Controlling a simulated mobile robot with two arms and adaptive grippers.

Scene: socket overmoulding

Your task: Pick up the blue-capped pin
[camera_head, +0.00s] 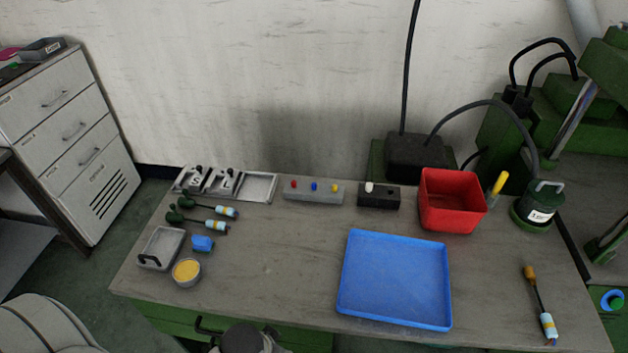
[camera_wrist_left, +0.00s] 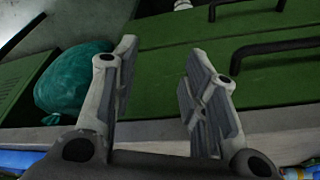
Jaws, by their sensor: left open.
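The blue-capped pin (camera_head: 314,187) stands in the middle of a grey block (camera_head: 329,198) at the back of the table, between a red-capped pin (camera_head: 293,185) and a yellow-capped pin (camera_head: 333,188). Only its cap shows clearly. My left gripper (camera_wrist_left: 160,62) is open and empty in the left wrist view, in front of green drawer fronts with dark handles. In the head view only part of my left arm shows at the bottom edge, well short of the pins. The pin is not in the wrist view. My right gripper is not in view.
A black block with a white-capped piece (camera_head: 379,196) and a red bin (camera_head: 452,203) stand right of the pins. Metal trays (camera_head: 262,188) lie to their left. A blue tray (camera_head: 396,318) fills the front right. The table between the blue tray and the yellow-filled tin (camera_head: 186,270) is clear.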

